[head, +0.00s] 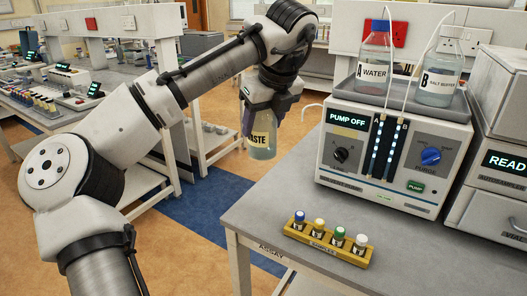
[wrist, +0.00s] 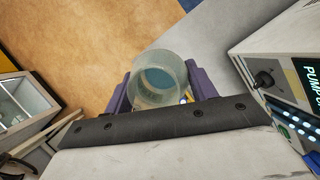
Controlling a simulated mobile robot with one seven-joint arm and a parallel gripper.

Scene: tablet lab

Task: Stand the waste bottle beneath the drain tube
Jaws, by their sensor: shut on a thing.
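The waste bottle (head: 262,148) is a clear bottle with a yellow label reading "WASTE", partly covered by the fingers. My gripper (head: 262,112) is shut on it and holds it roughly upright in the air, left of the pump in the head view. In the wrist view the bottle (wrist: 160,82) shows from above, round and open-topped, between the purple fingers. The drain tube (head: 312,106) is a short white tube curving down from the pump's left side. The bottle is left of the tube and apart from it in the head view.
The pump unit (head: 345,150) reads "PUMP OFF" and carries the water bottle (head: 374,60) and the salt buffer bottle (head: 437,85). A yellow sample rack (head: 325,246) with several vials lies near the front of the grey bench (head: 260,205). The bench left of the pump is clear.

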